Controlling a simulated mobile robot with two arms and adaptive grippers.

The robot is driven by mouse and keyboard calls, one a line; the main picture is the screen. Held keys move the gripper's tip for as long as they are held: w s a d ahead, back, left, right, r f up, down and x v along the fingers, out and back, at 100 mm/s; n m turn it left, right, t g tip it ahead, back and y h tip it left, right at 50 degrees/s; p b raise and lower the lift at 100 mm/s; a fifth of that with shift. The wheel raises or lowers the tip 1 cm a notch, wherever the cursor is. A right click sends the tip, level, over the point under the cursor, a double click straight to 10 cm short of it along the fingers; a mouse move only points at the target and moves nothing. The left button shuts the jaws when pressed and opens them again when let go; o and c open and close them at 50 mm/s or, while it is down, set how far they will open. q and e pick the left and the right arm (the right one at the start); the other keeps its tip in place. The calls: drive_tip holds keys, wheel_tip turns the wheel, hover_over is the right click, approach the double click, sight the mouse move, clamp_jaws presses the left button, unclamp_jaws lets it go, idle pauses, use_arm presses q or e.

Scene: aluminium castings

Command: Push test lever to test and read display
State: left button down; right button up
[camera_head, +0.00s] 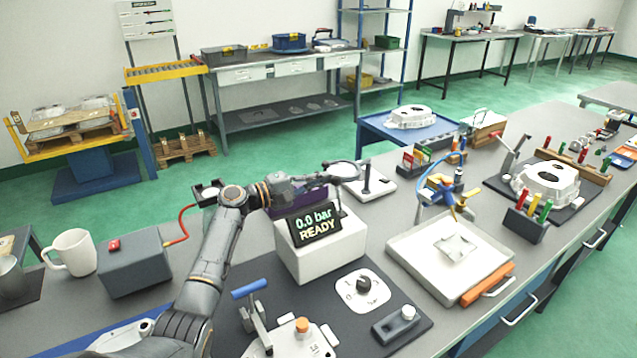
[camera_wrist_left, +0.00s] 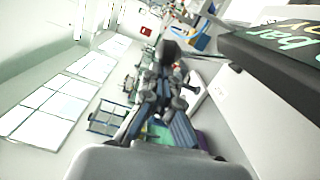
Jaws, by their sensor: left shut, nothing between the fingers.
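The display (camera_head: 316,224) on a white box (camera_head: 322,252) reads "0.0 bar READY". Its edge also shows in the left wrist view (camera_wrist_left: 275,42), cut off and tilted. In front of it, a white dial plate (camera_head: 375,298) carries a dark knob lever (camera_head: 363,284); I cannot read its markings clearly. A small grey block (camera_head: 397,326) with a white-topped peg lies to its right. My left gripper (camera_head: 328,180) is shut and empty, above and behind the display, apart from the lever. It also shows in the left wrist view (camera_wrist_left: 166,52). My right gripper is out of view.
A blue-handled clamp (camera_head: 249,289) and a casting with an orange knob (camera_head: 301,326) stand left of the dial. A white tray (camera_head: 411,268) lies to the right. A grey box (camera_head: 134,270) and a white mug (camera_head: 72,252) stand at the left.

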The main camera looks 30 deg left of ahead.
use_arm(q)
drive_tip(key=d+m+b, duration=0.1)
drive_tip(key=s+m+b, duration=0.1)
drive_tip(key=d+r+m+b, duration=0.1)
drive_tip(key=shift+s+d+m, duration=0.3)
drive_tip(key=shift+d, duration=0.05)
drive_tip(key=shift+s+d+r+m+g+b, duration=0.2)
drive_tip(key=shift+s+d+m+g+b, duration=0.15)
drive_tip(key=shift+d+m+b, duration=0.5)
drive_tip(key=shift+s+a, duration=0.1)
approach(335, 180)
drive_tip(key=s, duration=0.4)
drive_tip(key=shift+s+a+r, duration=0.2)
drive_tip(key=shift+a+r, duration=0.05)
drive_tip(key=shift+a, duration=0.1)
